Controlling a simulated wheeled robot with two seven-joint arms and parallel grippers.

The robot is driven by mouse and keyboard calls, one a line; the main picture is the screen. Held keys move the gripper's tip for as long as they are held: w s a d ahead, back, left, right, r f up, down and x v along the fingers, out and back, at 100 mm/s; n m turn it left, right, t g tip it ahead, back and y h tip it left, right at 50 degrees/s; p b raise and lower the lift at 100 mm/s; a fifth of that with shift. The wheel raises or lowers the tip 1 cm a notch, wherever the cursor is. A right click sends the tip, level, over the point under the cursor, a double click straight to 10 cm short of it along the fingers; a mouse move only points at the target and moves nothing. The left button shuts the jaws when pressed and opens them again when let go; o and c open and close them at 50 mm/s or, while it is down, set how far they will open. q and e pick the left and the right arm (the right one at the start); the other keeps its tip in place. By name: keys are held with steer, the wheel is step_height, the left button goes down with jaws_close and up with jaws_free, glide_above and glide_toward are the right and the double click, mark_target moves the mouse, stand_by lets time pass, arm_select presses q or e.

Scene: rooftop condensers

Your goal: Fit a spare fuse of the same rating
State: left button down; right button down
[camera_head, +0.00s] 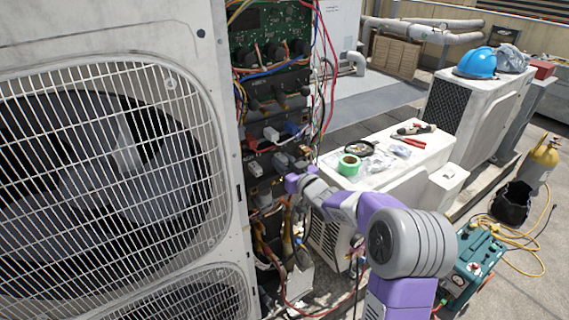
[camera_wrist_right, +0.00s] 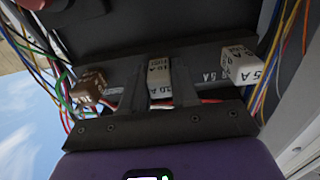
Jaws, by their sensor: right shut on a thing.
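In the right wrist view, my right gripper (camera_wrist_right: 160,92) is shut on a pale fuse (camera_wrist_right: 158,74) marked 10 A, which sits between its two dark fingers. The fuse is in line with a dark strip (camera_wrist_right: 118,72) that carries rating marks, one reading 5 A; I cannot tell how deeply it is seated. A brown block (camera_wrist_right: 89,86) is to the left and a white block (camera_wrist_right: 242,66) marked 5 A to the right. In the head view, my right gripper (camera_head: 294,184) is at the lower part of the open electrical cabinet, and its fuse is too small to make out. My left gripper is out of view.
Loose coloured wires (camera_head: 327,75) hang around the cabinet opening. The large fan grille (camera_head: 105,165) is close on the left. A white unit top (camera_head: 430,150) holds green tape (camera_head: 348,163), pliers (camera_head: 410,142) and a small clear bag (camera_head: 400,151). A teal machine (camera_head: 478,262) stands lower right.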

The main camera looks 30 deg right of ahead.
steer(key=shift+w, duration=0.15)
steer(key=c, duration=0.8)
jaws_free()
steer(key=s, duration=0.8)
steer(key=s+a+f+m+g+p, duration=0.1)
steer(key=s+a+f+g, duration=0.2)
steer(key=f, duration=0.7)
steer(key=s+a+f+m+g+y, duration=0.1)
steer(key=a+f+g, duration=0.2)
steer(key=a+f, duration=0.45)
steer(key=s+a+f+m+g+p, duration=0.1)
steer(key=s+a+f+g, duration=0.15)
steer(key=f, duration=0.95)
steer(key=s+a+f+g, duration=0.3)
steer(key=s+a+f, duration=0.1)
steer(key=s, duration=0.2)
steer(key=s+a+f+g+y, duration=0.1)
steer(key=s+a+f+g, duration=0.2)
steer(key=s, duration=0.4)
steer(key=s+a+f+g+y, duration=0.1)
steer(key=s+a+f+g, duration=0.2)
steer(key=s+a+f, duration=0.1)
steer(key=shift+s+a+f+p, duration=0.15)
steer(key=shift+s+a+p, duration=0.1)
steer(key=shift+s, duration=0.45)
steer(key=shift+s+a+f+p, duration=0.15)
steer(key=shift+s+a, duration=0.05)
steer(key=shift+s, duration=0.5)
